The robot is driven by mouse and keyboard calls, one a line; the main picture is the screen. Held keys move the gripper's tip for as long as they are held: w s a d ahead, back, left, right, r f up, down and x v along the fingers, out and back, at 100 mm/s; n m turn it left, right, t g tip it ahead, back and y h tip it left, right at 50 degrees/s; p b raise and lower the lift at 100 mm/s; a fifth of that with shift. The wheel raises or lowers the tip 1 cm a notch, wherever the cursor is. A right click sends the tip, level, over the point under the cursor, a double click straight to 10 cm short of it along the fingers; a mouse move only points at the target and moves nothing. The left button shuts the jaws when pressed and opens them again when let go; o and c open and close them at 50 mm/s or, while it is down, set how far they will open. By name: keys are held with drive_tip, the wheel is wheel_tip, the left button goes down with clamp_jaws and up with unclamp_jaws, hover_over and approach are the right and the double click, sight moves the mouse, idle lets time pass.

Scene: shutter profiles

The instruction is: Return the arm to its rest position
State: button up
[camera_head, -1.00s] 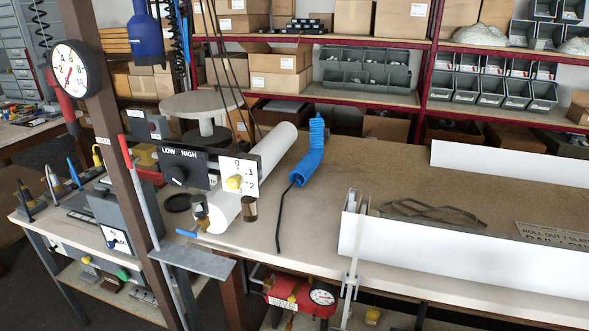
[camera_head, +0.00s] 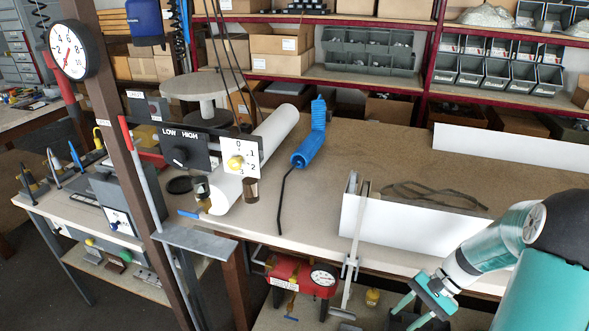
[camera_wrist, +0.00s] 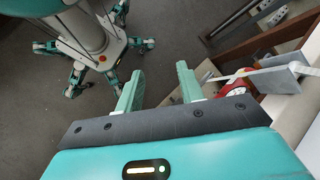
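My gripper (camera_head: 411,313) is at the lower right in the head view, in front of the workbench and beside its front edge. Two teal fingers point down and to the left. In the wrist view, the fingers of my gripper (camera_wrist: 159,88) stand apart with nothing between them. My teal and white arm reaches in from the right edge. My own body and legs show at the upper left of the wrist view.
The workbench (camera_head: 390,150) carries a white trough (camera_head: 400,230), a white roll (camera_head: 272,145) and a blue tool (camera_head: 310,148). A red gauge unit (camera_head: 300,276) sits below its front edge. A brown post (camera_head: 125,170) stands at left. Grey floor (camera_wrist: 60,110) is open below the gripper.

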drive_tip(key=s+a+r+n+t+h, duration=0.2)
drive_tip(key=s+a+r+n, duration=0.1)
drive_tip(key=r, duration=0.5)
drive_tip(key=s+a+r+n+t+h, duration=0.3)
drive_tip(key=s+a+r, duration=0.1)
drive_tip(key=r, duration=0.4)
drive_tip(key=s+a+r+n+t+h, duration=0.2)
drive_tip(key=s+a+r+n+t, duration=0.1)
drive_tip(key=r, duration=0.5)
drive_tip(key=shift+s+a+h, duration=0.4)
drive_tip(key=shift+s+a, duration=0.3)
drive_tip(key=shift+a, duration=0.15)
drive_tip(key=shift+d, duration=0.15)
